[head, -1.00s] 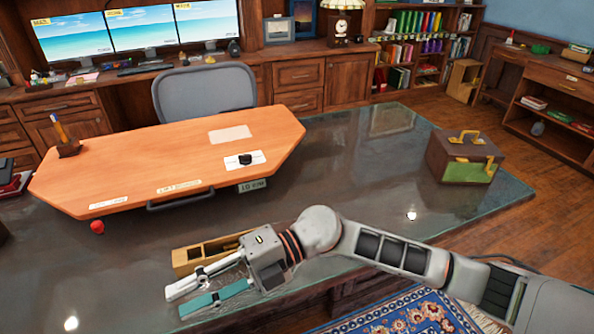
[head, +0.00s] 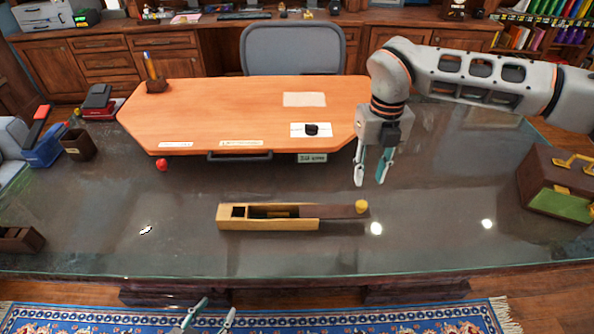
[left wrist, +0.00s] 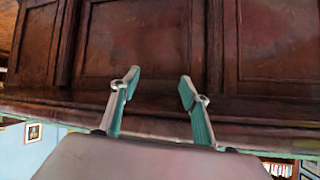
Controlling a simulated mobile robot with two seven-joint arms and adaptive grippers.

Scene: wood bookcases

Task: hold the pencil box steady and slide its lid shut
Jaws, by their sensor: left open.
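The pencil box (head: 268,225) is a long yellow wooden box on the dark glossy desk top, near its front edge. Its dark brown lid (head: 338,210) is slid out to the right and juts past the box's right end, with a yellow knob (head: 361,206) at its tip. The left and middle of the box are uncovered. My right gripper (head: 371,182) is open and empty, behind and above the lid's right end, apart from it. My left gripper (head: 206,318) is open and empty, low at the front below the desk edge; in the left wrist view (left wrist: 156,82) it faces dark wood panels.
An orange raised board (head: 240,110) stands behind the box, with a red knob (head: 161,165) at its left. A brown and green case (head: 558,185) sits at the right. Small containers (head: 78,145) are at the left. The desk around the box is clear.

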